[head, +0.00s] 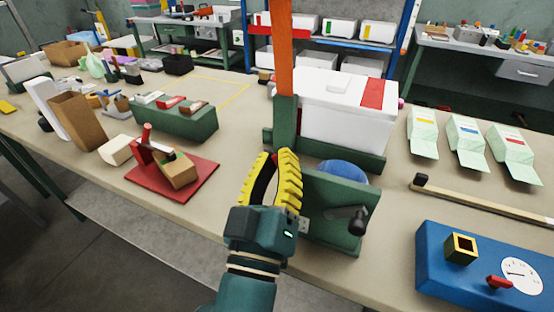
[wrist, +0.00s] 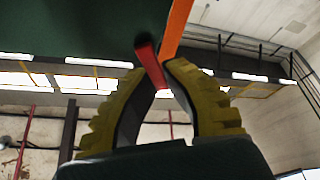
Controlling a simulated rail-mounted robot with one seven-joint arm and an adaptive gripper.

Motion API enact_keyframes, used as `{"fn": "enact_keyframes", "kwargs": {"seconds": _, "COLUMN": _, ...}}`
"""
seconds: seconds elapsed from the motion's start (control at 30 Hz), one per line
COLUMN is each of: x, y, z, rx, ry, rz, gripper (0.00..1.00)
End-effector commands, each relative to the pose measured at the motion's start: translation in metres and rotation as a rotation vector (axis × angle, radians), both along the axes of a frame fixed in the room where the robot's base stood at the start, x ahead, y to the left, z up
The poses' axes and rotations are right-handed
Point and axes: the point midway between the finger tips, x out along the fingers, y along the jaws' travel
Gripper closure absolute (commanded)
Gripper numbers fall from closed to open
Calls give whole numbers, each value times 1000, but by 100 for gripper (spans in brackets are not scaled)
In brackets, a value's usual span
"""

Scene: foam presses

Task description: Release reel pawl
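The green reel stand (head: 340,210) with a blue reel (head: 343,172) and a black crank (head: 348,220) stands at the table's front edge. An orange strap (head: 285,50) runs up from its green post. My gripper (head: 276,154) is upright at the stand's left side, its yellow fingers bent in toward each other. In the wrist view, a red lever (wrist: 151,65), which looks like the pawl, lies between the fingertips (wrist: 157,68), and both tips appear to touch it. The strap also shows there (wrist: 177,28).
A white box (head: 345,115) stands behind the reel. A red-based press (head: 175,180) is to the left, and a blue panel (head: 440,270) with a dial is at right front. A wooden bar (head: 480,202) and green cartons (head: 468,140) lie on the right.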

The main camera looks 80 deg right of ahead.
Motion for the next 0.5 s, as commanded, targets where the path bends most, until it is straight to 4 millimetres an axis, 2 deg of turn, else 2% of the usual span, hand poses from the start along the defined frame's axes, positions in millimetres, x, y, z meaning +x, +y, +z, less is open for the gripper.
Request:
{"fn": "enact_keyframes", "kwargs": {"seconds": 0.03, "x": -1, "y": 0, "z": 2, "rx": -2, "ry": -3, "rz": -1, "gripper": 81}}
{"fn": "enact_keyframes", "kwargs": {"seconds": 0.13, "x": -1, "y": 0, "z": 1, "rx": -2, "ry": -2, "rz": -2, "gripper": 62}}
{"fn": "enact_keyframes", "kwargs": {"seconds": 0.5, "x": 0, "y": 6, "z": -2, "rx": -1, "ry": 1, "rz": 0, "gripper": 61}}
